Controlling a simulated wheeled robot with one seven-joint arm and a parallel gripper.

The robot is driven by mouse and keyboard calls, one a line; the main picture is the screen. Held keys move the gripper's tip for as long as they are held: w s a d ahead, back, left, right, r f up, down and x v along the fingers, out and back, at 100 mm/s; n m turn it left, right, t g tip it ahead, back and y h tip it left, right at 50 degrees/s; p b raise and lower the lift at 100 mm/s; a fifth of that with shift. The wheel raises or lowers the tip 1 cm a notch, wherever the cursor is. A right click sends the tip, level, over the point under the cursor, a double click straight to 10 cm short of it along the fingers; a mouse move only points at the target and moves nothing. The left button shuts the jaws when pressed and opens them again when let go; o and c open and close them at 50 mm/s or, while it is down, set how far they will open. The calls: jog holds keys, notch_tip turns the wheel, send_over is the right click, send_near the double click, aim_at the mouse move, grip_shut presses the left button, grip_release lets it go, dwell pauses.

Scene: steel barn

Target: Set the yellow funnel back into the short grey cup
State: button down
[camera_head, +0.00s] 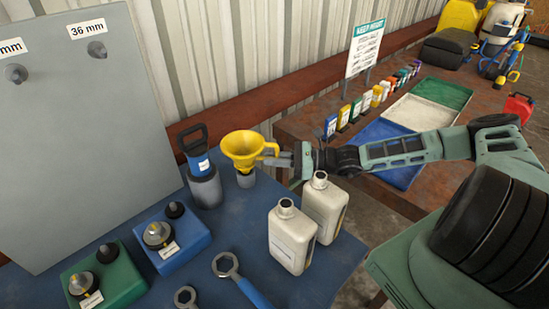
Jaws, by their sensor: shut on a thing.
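The yellow funnel (243,146) is upright above the short grey cup (246,179) on the blue table. Its wide mouth faces up and its handle points right. My gripper (277,158) is shut on the funnel's handle, coming in from the right. The lower part of the funnel meets the cup's top in this view. I cannot tell whether the spout is inside the cup or just above it. The inside of the cup is hidden.
A taller grey holder (206,190) with a blue black-handled tool stands close left of the cup. Two white bottles (292,237) stand in front to the right, below my arm. Wrenches (240,280) and green and blue blocks (170,240) lie nearer. A grey panel (80,130) rises at left.

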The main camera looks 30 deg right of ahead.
jog(key=shift+f+b, duration=0.75)
jog(key=shift+f, duration=0.65)
jog(key=c, duration=1.4)
grip_release()
jog(key=b+v, duration=0.5)
jog(key=v, duration=1.2)
jog(key=shift+s+d, duration=0.1)
jog(key=shift+d, duration=0.15)
